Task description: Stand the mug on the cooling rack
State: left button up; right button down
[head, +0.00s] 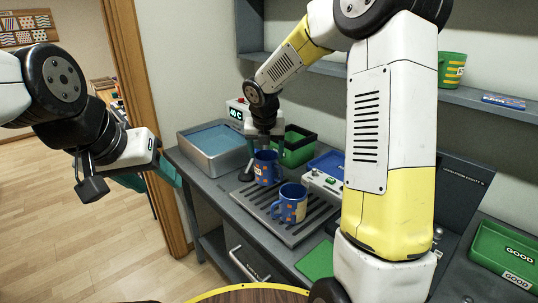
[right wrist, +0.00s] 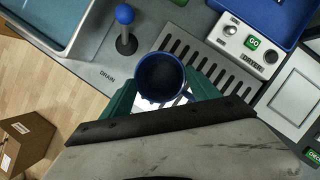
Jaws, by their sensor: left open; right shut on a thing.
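A blue mug with orange marks (head: 265,169) is held upright in my right gripper (head: 267,146), at the back left part of the slatted cooling rack (head: 316,229). In the right wrist view its open, empty mouth (right wrist: 160,76) shows between the teal fingers, beside the rack's slats (right wrist: 222,70). I cannot tell whether its base touches the rack. A second blue mug with orange and cream patches (head: 291,204) stands upright on the rack, in front of the held one. My left gripper (head: 150,181) is open and empty, left of the bench and away from the mugs.
A grey basin with blue water (head: 213,150) and a green bin (head: 297,146) stand behind the rack. A blue-knobbed lever (right wrist: 125,38) is near the held mug. The control box labelled DRYER (right wrist: 250,48) borders the rack's right.

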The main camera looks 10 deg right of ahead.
aim_at(275, 152)
jog(key=w+d+f, duration=0.3)
jog(key=f, duration=0.1)
jog(key=shift+w+d, duration=0.3)
jog(key=shift+w, duration=0.05)
jog(key=shift+c, duration=0.9)
grip_release()
jog(key=shift+f, duration=0.1)
